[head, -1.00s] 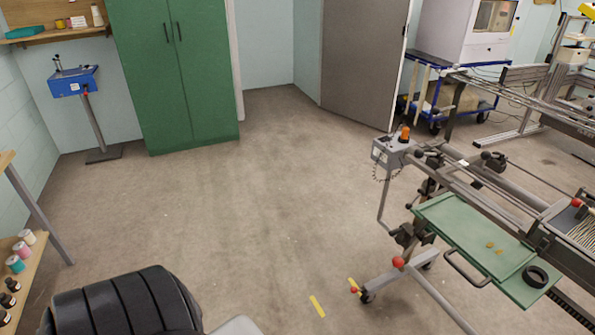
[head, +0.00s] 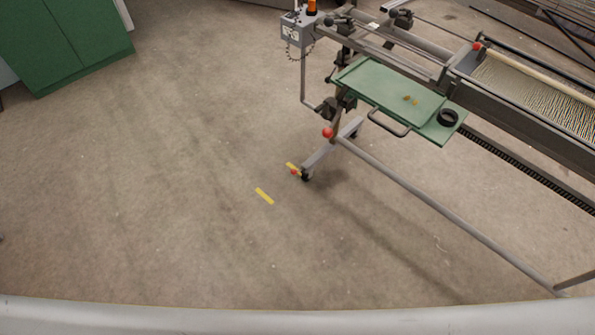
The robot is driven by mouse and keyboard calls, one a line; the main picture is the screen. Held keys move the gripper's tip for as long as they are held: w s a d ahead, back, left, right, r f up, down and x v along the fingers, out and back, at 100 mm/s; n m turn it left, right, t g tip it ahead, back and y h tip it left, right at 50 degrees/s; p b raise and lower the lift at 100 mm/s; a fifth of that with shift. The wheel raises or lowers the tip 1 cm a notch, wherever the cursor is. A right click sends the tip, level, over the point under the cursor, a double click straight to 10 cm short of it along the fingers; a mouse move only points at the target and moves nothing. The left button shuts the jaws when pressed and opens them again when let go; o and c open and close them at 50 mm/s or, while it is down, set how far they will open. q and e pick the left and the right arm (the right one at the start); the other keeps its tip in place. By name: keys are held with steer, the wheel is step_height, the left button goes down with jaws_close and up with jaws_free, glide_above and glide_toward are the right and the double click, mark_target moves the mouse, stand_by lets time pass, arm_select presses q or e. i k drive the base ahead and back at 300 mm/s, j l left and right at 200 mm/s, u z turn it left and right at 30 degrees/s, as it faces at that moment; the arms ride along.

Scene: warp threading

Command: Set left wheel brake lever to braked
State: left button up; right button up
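The loom frame on wheels stands at the upper right. Its left front caster wheel (head: 306,176) rests on the floor at the end of a grey foot. A small red-tipped lever (head: 293,171) sits at this wheel; its exact angle is too small to tell. A larger red ball knob (head: 328,132) sits higher, where the foot meets a long grey bar. Neither of my grippers is in view.
Yellow floor tape (head: 264,196) lies left of the wheel. A green tray (head: 390,88) with a black ring (head: 448,117) juts out from the frame. A green cabinet (head: 65,40) stands at the upper left.

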mark_target(293, 171)
steer(key=i+j+z, duration=0.1)
steer(key=i+z, duration=0.25)
steer(key=i, duration=1.05)
